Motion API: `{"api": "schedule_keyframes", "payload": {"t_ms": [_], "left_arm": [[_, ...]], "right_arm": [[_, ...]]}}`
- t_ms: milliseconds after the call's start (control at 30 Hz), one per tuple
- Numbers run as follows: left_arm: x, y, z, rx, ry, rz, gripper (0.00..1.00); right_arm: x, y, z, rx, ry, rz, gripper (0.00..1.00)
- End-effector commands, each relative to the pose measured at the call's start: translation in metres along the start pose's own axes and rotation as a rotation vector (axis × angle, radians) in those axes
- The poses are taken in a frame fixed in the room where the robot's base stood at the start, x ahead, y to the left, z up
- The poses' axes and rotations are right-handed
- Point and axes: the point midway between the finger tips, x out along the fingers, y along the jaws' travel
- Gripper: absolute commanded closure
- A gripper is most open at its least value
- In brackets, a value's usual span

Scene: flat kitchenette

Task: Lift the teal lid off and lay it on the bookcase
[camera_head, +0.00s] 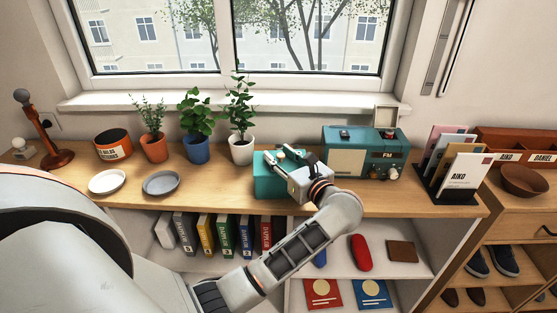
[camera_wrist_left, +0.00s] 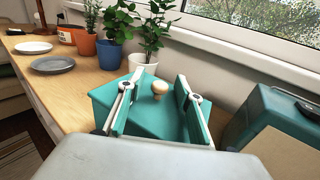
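A teal box with a teal lid (camera_wrist_left: 150,117) stands on the bookcase top (camera_head: 222,192). A pale round knob (camera_wrist_left: 159,87) sits on the lid. The box's front (camera_head: 266,184) shows in the head view, partly hidden by my left gripper (camera_head: 290,158). In the left wrist view, my left gripper (camera_wrist_left: 159,79) is open over the lid, with one finger on each side of the knob and a gap to it on both sides. Whether the fingers touch the lid I cannot tell. My right gripper is not in view.
Potted plants (camera_head: 241,146) stand behind and left of the box. A teal radio (camera_head: 346,160) is close on the right. A white plate (camera_head: 107,182) and a grey plate (camera_head: 161,183) lie left. A card rack (camera_head: 446,195) stands farther right. The wood left of the box is partly clear.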

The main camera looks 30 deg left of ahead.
Motion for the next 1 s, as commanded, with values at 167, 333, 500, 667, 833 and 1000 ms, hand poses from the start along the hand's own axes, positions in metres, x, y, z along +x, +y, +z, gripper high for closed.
{"api": "schedule_keyframes", "payload": {"t_ms": [167,333,500,667,833,1000], "left_arm": [[0.0,0.0,0.0,0.0,0.001,0.0,0.78],[0.0,0.0,0.0,0.0,0.001,0.0,1.0],[0.0,0.0,0.0,0.0,0.001,0.0,1.0],[0.0,0.0,0.001,-0.001,0.001,0.0,1.0],[-0.001,-0.001,0.01,-0.004,0.001,-0.001,1.0],[-0.002,-0.001,0.035,-0.006,0.0,-0.001,1.0]], "right_arm": [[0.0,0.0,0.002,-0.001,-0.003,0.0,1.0],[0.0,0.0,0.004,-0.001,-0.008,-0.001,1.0],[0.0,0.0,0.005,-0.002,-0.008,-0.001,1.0],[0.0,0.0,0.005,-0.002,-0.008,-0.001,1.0],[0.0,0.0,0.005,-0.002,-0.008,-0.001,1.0],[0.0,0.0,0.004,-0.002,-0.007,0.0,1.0]]}}
